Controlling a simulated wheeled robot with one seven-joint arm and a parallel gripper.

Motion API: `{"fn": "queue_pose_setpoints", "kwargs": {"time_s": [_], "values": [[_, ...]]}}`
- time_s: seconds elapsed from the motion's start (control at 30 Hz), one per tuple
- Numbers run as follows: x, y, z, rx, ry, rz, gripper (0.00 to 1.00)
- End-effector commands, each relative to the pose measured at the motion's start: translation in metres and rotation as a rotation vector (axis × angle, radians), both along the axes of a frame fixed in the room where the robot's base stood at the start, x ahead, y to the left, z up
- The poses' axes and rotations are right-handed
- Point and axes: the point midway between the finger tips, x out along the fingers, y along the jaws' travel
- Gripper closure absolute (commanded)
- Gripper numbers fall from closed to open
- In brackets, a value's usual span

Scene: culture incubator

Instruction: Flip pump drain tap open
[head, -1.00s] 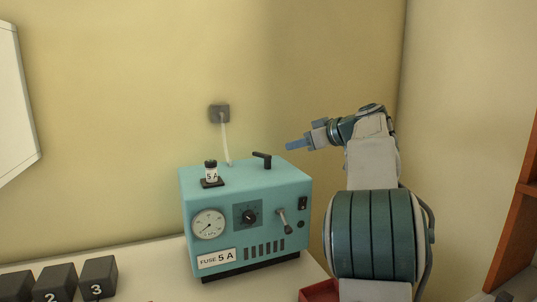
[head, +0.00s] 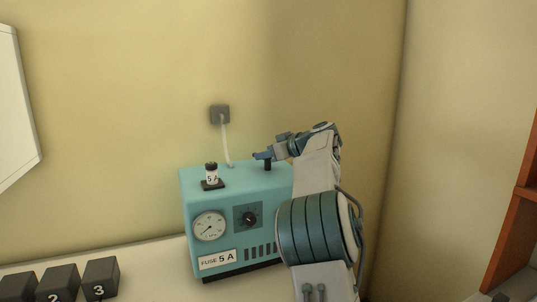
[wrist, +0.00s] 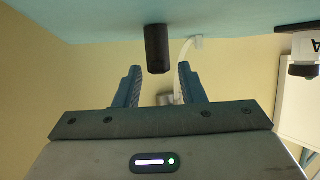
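The teal pump (head: 225,185) stands on the pale bench. A black tap-like handle (head: 268,166) rises from its top; it also shows in the wrist view (wrist: 157,48), where the picture is upside down. My gripper (head: 262,156) is at this handle. In the wrist view my gripper (wrist: 159,68) is open, with one blue finger on each side of the handle's dark end and a gap to each. The fingers do not appear to touch it. The handle's crosspiece is largely hidden by the gripper in the head view. The front lever of the pump is hidden behind my arm.
A fuse holder (head: 212,175) marked 5 A stands on the pump's top left. Numbered dark blocks (head: 100,279) sit at the bench's left. A gauge (head: 209,226) and dial (head: 248,218) face forward.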

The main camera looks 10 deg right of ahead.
Motion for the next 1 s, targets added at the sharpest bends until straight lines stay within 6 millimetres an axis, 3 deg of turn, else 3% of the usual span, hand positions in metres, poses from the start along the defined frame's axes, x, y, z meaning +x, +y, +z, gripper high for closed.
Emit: {"fn": "queue_pose_setpoints", "kwargs": {"time_s": [0.03, 0.17, 0.47, 1.0], "values": [[-0.0001, -0.0001, -0.0001, 0.000, 0.000, 0.000, 0.64], [-0.0003, -0.0001, -0.0001, 0.000, 0.000, 0.000, 1.00], [-0.0006, 0.0001, -0.0036, -0.002, 0.001, -0.032, 1.00], [-0.0009, 0.0015, -0.0013, -0.002, 0.004, -0.405, 1.00]]}}
